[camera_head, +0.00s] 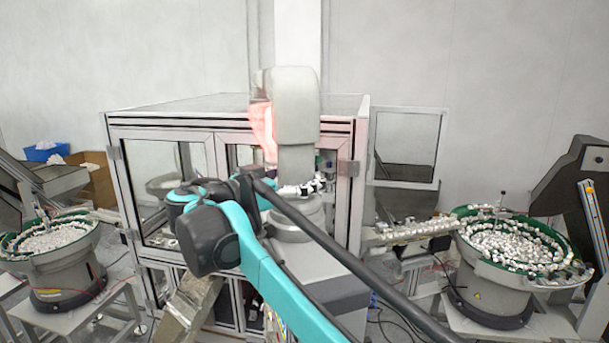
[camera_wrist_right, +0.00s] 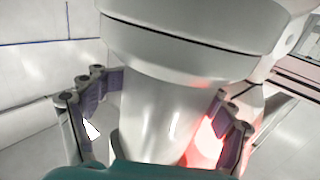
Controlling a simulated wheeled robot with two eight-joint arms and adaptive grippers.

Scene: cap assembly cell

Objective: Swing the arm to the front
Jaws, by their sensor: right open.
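My right arm (camera_head: 262,268), teal with black joints, rises from the bottom right and bends at a black joint on the left. It folds back toward the middle, in front of the glazed cabinet. My right gripper (camera_head: 313,186) is small and partly hidden at the end of the arm in the head view. In the right wrist view my right gripper (camera_wrist_right: 160,115) has its purple-padded fingers wide apart, left and right. A pale rounded surface with a reddish glow shows close between them, and I cannot tell whether they touch it. My left gripper is not in view.
A framed glass cabinet (camera_head: 160,121) stands behind the arm. A bowl feeder full of small white parts stands on the left (camera_head: 62,268), and another on the right (camera_head: 520,278). A feed track (camera_head: 408,230) links the right bowl toward the cabinet. A blue bin (camera_head: 42,153) sits far left.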

